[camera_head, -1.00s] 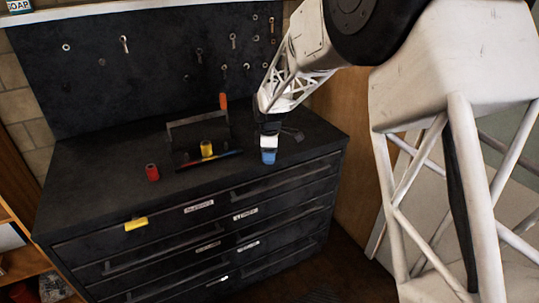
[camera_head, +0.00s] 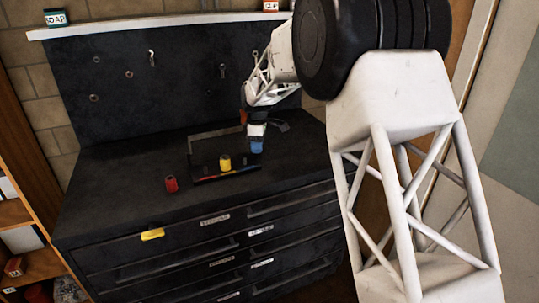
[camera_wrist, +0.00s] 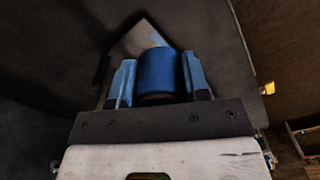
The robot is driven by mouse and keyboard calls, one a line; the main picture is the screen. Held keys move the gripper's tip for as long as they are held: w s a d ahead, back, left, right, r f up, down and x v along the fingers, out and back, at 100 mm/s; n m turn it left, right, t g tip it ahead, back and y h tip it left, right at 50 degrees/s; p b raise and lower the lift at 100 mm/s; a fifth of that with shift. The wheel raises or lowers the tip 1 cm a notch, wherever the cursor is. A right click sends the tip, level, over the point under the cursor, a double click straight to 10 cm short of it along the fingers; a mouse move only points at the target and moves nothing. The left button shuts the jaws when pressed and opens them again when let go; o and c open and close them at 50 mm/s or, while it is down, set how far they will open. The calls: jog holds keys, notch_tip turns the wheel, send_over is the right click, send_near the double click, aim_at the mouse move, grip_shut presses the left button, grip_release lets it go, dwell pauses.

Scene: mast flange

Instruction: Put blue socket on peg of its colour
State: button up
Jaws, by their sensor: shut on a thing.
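The blue socket (camera_wrist: 158,72) is a short cylinder held between the two blue fingers of my gripper (camera_wrist: 157,80) in the wrist view. In the head view my gripper (camera_head: 256,140) holds the blue socket (camera_head: 256,147) at the right end of the dark peg rack (camera_head: 228,172). I cannot tell whether the socket touches the rack. A yellow socket (camera_head: 225,163) stands at the rack, with red and blue marks low along it. A red socket (camera_head: 171,184) stands on the cabinet top left of the rack. The blue peg itself is not clearly visible.
The black drawer cabinet (camera_head: 130,206) has clear top space at left and front. A yellow piece (camera_head: 152,234) is at its front edge. A dark pegboard (camera_head: 120,110) with hanging tools stands behind. A dark tool (camera_head: 278,126) lies behind my gripper.

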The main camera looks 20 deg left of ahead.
jog(key=shift+w+a+r, duration=0.2)
jog(key=shift+a+r, duration=0.1)
jog(key=shift+a, duration=0.7)
jog(key=shift+w+a+r, duration=0.2)
jog(key=shift+a+r, duration=0.15)
jog(key=shift+a, duration=0.65)
jog(key=shift+w+a+r, duration=0.2)
jog(key=shift+a+r, duration=0.1)
jog(key=shift+a, duration=0.7)
jog(key=shift+f, duration=2.9)
jog(key=shift+f, duration=2.15)
jog(key=o, duration=1)
jog(key=shift+o, duration=0.2)
jog(key=shift+r, duration=3.9)
